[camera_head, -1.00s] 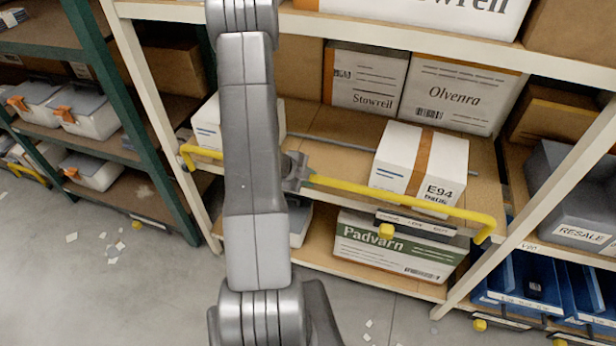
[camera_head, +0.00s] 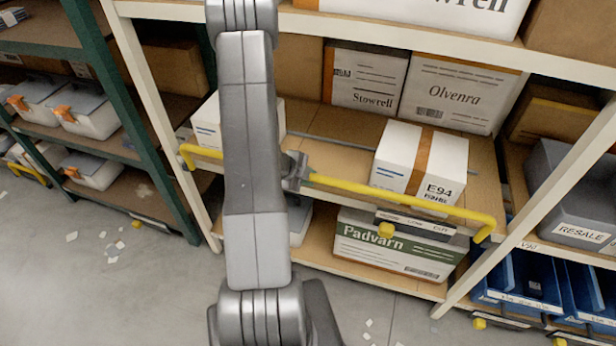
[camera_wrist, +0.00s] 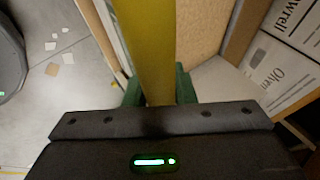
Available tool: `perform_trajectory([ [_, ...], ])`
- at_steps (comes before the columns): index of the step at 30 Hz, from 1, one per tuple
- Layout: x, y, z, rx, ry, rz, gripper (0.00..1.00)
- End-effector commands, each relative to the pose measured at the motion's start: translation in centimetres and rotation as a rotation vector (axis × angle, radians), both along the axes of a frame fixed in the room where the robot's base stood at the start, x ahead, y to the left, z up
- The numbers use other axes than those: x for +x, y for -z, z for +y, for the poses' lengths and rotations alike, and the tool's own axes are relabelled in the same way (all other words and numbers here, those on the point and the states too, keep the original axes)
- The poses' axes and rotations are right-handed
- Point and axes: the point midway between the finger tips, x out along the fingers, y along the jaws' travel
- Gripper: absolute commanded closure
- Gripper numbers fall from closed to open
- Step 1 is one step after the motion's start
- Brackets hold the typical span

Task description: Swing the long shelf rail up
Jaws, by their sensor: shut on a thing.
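The long yellow shelf rail (camera_head: 400,195) runs across the front of the middle shelf, from the left post to a bent end near the right post. It sits low, in front of the white E94 box (camera_head: 420,165). My gripper (camera_head: 297,171) is at the rail's left-middle part, partly hidden behind my arm. In the wrist view the rail (camera_wrist: 146,45) passes between the green fingertips of my gripper (camera_wrist: 158,88), which are shut on it. The rail's middle-left stretch is hidden by my arm.
Stowrell (camera_head: 362,78) and Olvenra (camera_head: 455,92) boxes stand at the back of the shelf. A Padvarn box (camera_head: 392,246) sits below. A white upper shelf edge (camera_head: 400,35) crosses above. Grey floor (camera_head: 90,275) is open at left, with paper scraps.

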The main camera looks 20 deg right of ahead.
Motion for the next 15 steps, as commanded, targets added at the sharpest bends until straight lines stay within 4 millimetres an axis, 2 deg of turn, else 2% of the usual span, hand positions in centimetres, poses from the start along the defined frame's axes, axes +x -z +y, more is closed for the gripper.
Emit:
perform_trajectory([
  [3, -0.38, 0.53, 0.15, 0.006, 0.000, 0.011, 1.00],
  [4, -0.38, 0.53, 0.15, 0.006, 0.000, 0.011, 0.73],
  [7, -0.32, 0.45, 0.12, 0.005, 0.000, 0.009, 0.55],
  [15, -0.14, 0.19, 0.05, 0.002, 0.000, 0.004, 0.55],
])
